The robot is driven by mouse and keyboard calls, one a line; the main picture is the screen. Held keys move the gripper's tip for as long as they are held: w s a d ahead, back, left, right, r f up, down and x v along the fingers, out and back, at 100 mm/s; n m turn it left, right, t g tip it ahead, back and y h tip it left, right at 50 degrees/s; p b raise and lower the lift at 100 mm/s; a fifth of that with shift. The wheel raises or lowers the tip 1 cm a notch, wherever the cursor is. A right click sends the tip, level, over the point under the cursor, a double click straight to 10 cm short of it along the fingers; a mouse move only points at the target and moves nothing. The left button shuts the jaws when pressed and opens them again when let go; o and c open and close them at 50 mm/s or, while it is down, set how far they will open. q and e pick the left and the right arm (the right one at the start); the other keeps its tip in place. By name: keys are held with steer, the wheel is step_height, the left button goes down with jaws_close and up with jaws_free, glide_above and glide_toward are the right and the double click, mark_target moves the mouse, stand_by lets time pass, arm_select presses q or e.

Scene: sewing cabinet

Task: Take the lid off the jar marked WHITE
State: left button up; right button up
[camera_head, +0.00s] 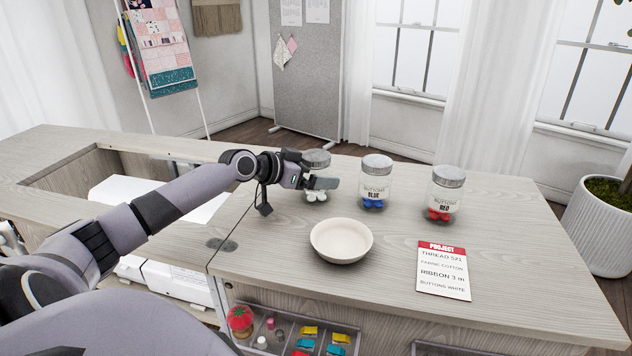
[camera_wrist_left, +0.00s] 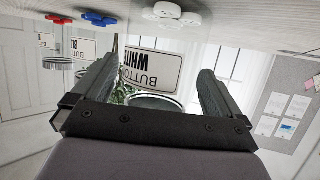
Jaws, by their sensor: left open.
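The jar marked WHITE (camera_head: 315,195) stands on the cabinet top with white buttons at its bottom and a grey lid (camera_head: 316,157) on it. My left gripper (camera_head: 322,182) is in front of the jar and hides much of its middle. In the left wrist view, which is upside down, the WHITE jar (camera_wrist_left: 152,68) shows between the two open fingers, label facing me. Its lid (camera_wrist_left: 156,102) appears low between them, partly hidden by the gripper body. I cannot tell whether the fingers touch the jar. My right gripper is not in view.
The BLUE jar (camera_head: 376,185) and RED jar (camera_head: 443,196), both lidded, stand to the right. A cream bowl (camera_head: 341,252) sits in front of the jars. A project card (camera_head: 443,270) lies at the front right.

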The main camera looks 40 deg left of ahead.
arm_select(q)
steer(key=shift+w+f, duration=0.1)
steer(key=shift+w, duration=0.1)
steer(key=c, duration=1.1)
steer(key=shift+o, duration=0.2)
step_height(320, 180, up, 20)
steer(key=p, duration=0.4)
